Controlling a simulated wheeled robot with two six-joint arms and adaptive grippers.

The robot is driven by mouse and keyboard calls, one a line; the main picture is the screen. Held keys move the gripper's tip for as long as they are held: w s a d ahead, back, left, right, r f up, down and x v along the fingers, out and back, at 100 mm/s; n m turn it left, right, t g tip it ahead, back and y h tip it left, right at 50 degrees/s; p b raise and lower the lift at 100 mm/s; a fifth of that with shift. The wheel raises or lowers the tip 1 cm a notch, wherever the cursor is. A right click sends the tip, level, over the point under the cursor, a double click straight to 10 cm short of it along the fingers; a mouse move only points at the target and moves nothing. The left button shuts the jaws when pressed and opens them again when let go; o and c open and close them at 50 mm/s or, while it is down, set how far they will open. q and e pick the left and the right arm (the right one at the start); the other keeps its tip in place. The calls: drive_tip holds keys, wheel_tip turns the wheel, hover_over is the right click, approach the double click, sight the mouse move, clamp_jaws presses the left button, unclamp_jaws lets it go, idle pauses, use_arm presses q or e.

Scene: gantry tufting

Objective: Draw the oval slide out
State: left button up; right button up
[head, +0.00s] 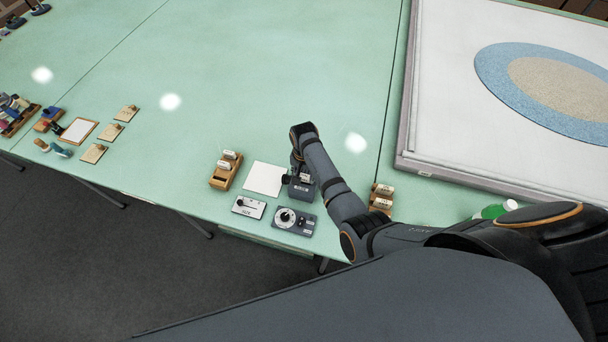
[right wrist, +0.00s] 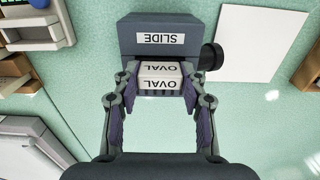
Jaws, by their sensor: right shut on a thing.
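The oval slide (right wrist: 159,83) is a pale block lettered OVAL on two faces. It sits at the mouth of a dark box (right wrist: 160,37) labelled SLIDE, and how deep it goes is hidden. My right gripper (right wrist: 159,78) has one finger on each side of the slide and is shut on it. In the head view the dark box (head: 302,190) stands near the table's front edge, with my right gripper (head: 302,174) over it, partly covered by my wrist. My left gripper is in neither view.
A white sheet (head: 264,179) lies left of the box, beyond it a wooden holder (head: 219,183) with pale blocks. A dial panel (head: 294,221) and a small switch panel (head: 249,206) lie in front. Another wooden holder (head: 381,204) stands right. The green table (head: 250,80) behind is clear.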

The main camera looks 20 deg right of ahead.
drive_tip(key=shift+c, duration=1.2)
drive_tip(key=shift+r+p, duration=0.55)
drive_tip(key=shift+r, duration=1.85)
